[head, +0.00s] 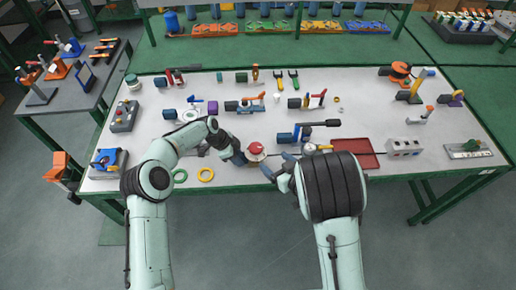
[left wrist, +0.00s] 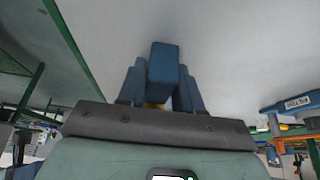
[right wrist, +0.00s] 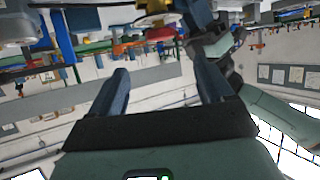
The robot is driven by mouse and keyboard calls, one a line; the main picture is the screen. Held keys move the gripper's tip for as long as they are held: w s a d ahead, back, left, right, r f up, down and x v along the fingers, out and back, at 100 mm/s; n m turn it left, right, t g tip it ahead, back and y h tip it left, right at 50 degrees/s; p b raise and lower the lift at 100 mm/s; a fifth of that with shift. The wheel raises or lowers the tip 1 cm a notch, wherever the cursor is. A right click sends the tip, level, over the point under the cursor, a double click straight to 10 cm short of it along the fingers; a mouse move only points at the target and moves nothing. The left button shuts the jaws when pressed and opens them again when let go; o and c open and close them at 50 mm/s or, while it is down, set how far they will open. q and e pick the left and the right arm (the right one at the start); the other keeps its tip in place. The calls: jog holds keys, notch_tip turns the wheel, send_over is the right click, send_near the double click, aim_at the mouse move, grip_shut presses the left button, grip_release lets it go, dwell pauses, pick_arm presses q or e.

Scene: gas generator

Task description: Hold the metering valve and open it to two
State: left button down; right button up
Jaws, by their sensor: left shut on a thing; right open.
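A valve with a red knob (head: 256,147) over a pale disc stands at the front middle of the table; I take it to be the metering valve. My left gripper (head: 242,158) is right beside it on the left. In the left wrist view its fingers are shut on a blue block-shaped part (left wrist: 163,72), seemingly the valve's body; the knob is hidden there. My right gripper (head: 283,170) is open, right of the valve and near the table's front edge. In the right wrist view nothing is seen between its fingers (right wrist: 162,88).
A blue valve with a black lever (head: 303,132) and a round gauge (head: 310,149) stand close to the right gripper. A red tray (head: 372,162) lies further right. Green and yellow rings (head: 205,174) lie left of the left gripper. Several valves stand behind.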

aim_at(256, 147)
jog(key=x, duration=1.1)
jog(key=shift+w+a, duration=0.3)
jog(key=shift+w, duration=0.05)
jog(key=c, duration=1)
